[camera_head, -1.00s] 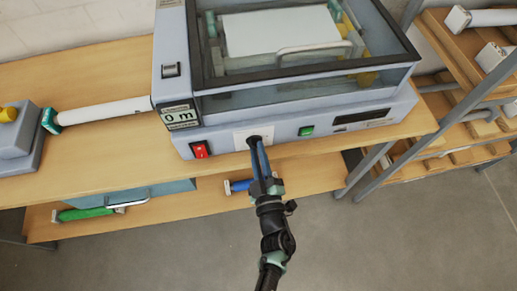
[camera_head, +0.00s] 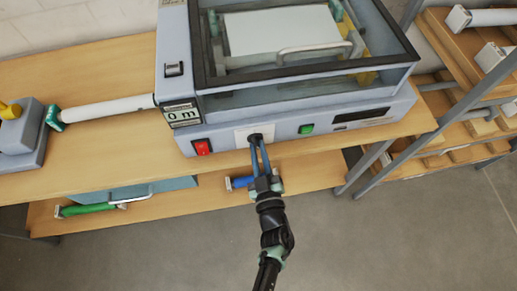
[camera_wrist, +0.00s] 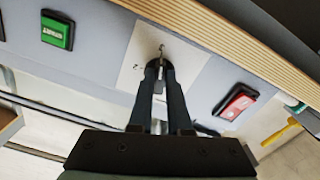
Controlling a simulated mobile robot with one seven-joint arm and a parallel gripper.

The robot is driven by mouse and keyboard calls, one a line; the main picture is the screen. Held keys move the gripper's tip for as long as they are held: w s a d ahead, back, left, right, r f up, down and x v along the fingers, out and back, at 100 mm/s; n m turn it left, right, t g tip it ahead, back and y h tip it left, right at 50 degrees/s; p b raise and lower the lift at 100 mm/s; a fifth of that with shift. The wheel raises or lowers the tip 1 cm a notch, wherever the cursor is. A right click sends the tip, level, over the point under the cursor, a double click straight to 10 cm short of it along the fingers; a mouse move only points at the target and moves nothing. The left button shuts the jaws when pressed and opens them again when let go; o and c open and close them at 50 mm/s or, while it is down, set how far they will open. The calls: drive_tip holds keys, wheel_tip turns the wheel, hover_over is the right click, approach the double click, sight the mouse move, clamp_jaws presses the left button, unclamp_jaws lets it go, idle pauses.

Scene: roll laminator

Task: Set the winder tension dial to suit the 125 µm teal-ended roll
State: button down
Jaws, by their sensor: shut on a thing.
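The laminator (camera_head: 225,140) stands on the bench, its front facing me. The winder tension dial (camera_head: 255,138) is a small dark knob on a pale square plate (camera_head: 241,132) on that front. My gripper (camera_head: 259,146) reaches up from below and is shut on the dial. In the wrist view the two fingers (camera_wrist: 160,72) meet at the dial, which they mostly hide; a small metal tip shows above them on the plate. The teal-ended roll (camera_head: 105,109) lies on the bench left of the laminator.
A red switch (camera_head: 202,147) and a green button (camera_head: 306,129) flank the dial plate. A counter (camera_head: 182,115) reads 0 m. A grey block with a yellow part (camera_head: 10,110) is at far left. The lower shelf holds a green roll (camera_head: 88,209). A rack stands at right.

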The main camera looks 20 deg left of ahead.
drive_tip(key=c, duration=0.9)
unclamp_jaws()
drive_tip(key=shift+o, duration=0.2)
drive_tip(key=shift+s, duration=0.1)
drive_tip(key=b+v, duration=0.1)
drive_tip(key=v, duration=1.2)
drive_tip(key=shift+b, duration=0.35)
drive_tip(key=shift+w, duration=0.2)
